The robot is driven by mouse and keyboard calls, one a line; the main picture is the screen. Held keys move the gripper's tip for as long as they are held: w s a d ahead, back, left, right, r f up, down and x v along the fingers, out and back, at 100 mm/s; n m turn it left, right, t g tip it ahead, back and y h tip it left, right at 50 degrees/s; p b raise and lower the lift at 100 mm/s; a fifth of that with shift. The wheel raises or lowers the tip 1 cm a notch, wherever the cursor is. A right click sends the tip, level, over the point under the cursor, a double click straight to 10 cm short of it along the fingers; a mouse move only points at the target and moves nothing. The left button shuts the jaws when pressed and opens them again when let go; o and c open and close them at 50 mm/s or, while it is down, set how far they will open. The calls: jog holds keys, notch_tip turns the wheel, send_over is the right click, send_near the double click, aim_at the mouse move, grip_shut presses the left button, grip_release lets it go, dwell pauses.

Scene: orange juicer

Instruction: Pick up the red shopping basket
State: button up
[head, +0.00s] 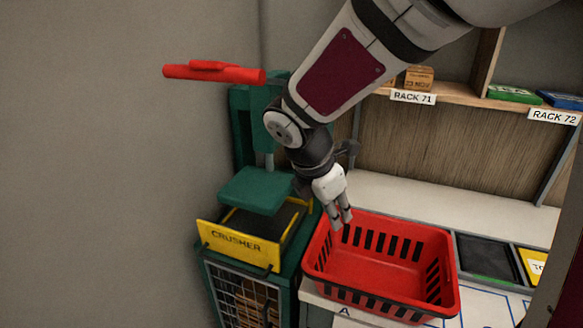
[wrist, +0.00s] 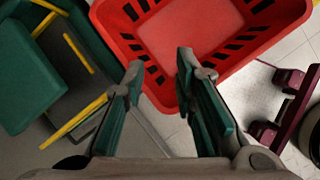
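The red shopping basket (head: 372,278) stands upright and looks empty on the white counter, right of the green crusher. In the wrist view, part of the basket (wrist: 178,28) fills the upper middle, with black slots in its sides. My gripper (head: 342,219) points down at the basket's back left corner in the head view. In the wrist view my gripper (wrist: 160,66) is open, its two fingers apart with nothing held. A basket corner shows between and beyond the fingers; I cannot tell whether they touch the rim.
The green crusher (head: 257,188) with its yellow front (head: 236,244) and red lever (head: 214,72) stands close on the left. Dark trays (head: 487,258) lie right of the basket. A wooden rack shelf (head: 455,97) with small boxes runs behind. The back counter (head: 430,200) is clear.

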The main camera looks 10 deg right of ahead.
aim_at(324, 243)
jog(key=w+a+f+n+p, duration=0.2)
jog(key=w+a+f+n, duration=0.25)
jog(key=n, duration=0.35)
jog(key=x, duration=1.4)
jog(key=shift+s+d+f+p, duration=0.1)
jog(key=shift+s+d+p, duration=0.2)
jog(key=shift+s+p, duration=0.1)
grip_shut()
